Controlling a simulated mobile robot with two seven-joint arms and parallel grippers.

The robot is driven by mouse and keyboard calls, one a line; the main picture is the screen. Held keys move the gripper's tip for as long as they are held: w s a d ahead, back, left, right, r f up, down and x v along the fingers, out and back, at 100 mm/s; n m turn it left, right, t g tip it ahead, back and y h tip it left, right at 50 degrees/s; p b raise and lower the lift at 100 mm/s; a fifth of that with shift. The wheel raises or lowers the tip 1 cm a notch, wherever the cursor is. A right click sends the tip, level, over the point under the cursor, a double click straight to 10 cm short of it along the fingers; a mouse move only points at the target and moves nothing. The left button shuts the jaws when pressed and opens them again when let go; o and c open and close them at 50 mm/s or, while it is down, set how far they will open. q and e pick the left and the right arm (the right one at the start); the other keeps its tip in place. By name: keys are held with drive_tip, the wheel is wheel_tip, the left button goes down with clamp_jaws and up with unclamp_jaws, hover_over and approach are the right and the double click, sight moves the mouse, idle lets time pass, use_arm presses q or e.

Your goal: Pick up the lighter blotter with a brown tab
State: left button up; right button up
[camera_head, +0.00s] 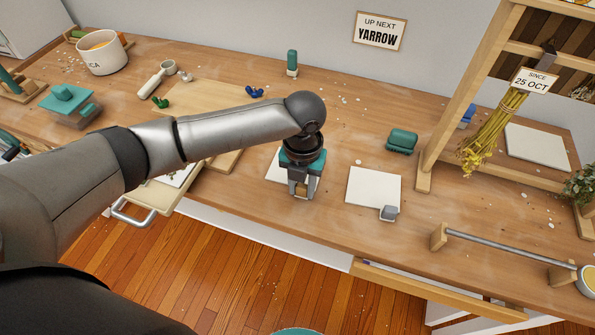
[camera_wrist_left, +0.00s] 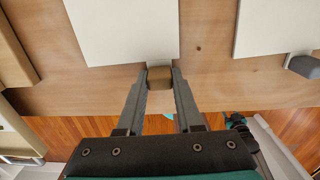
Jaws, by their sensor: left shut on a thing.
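My left gripper (camera_head: 300,192) points down over the front edge of the bench. In the left wrist view its fingers (camera_wrist_left: 159,79) are shut on the brown tab (camera_wrist_left: 160,77) of a pale blotter (camera_wrist_left: 122,28). The blotter appears to lie flat on the wood, and in the head view (camera_head: 276,168) the gripper hides much of it. A second pale blotter (camera_head: 373,186) with a grey tab (camera_head: 389,213) lies to the right, and it shows at the right of the left wrist view (camera_wrist_left: 278,25).
A wooden board (camera_head: 205,100) lies behind my left arm. A green object (camera_head: 401,141) sits behind the grey-tabbed blotter. A wooden rack (camera_head: 428,165) and a metal rail (camera_head: 505,250) stand at right. A handled tray (camera_head: 150,199) sticks out at the front left.

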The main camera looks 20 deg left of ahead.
use_arm(q)
clamp_jaws()
drive_tip(key=shift+r, duration=0.1)
drive_tip(key=shift+r, duration=0.6)
wheel_tip(320, 180, up, 19)
drive_tip(key=p, duration=0.4)
drive_tip(key=shift+f+p, duration=0.15)
drive_tip(key=shift+p, duration=0.15)
use_arm(e)
wheel_tip(320, 180, up, 5)
drive_tip(key=shift+f, duration=0.2)
use_arm(q)
drive_tip(key=shift+m, duration=0.3)
drive_tip(key=f, duration=0.4)
drive_tip(key=f+b, duration=0.1)
drive_tip(key=f, duration=0.4)
drive_tip(key=w+f+b, duration=0.1)
drive_tip(key=f, duration=0.4)
drive_tip(key=shift+a+f, duration=0.15)
drive_tip(key=shift+f, duration=0.1)
drive_tip(key=shift+f+b, duration=0.55)
drive_tip(key=shift+f, duration=2.1)
use_arm(e)
drive_tip(key=shift+w+a+f, duration=0.4)
drive_tip(key=shift+a+f, duration=0.1)
drive_tip(key=shift+f, duration=0.3)
drive_tip(key=shift+w+a+f, duration=0.4)
drive_tip(key=shift+a+f, duration=0.1)
drive_tip(key=shift+f, duration=0.25)
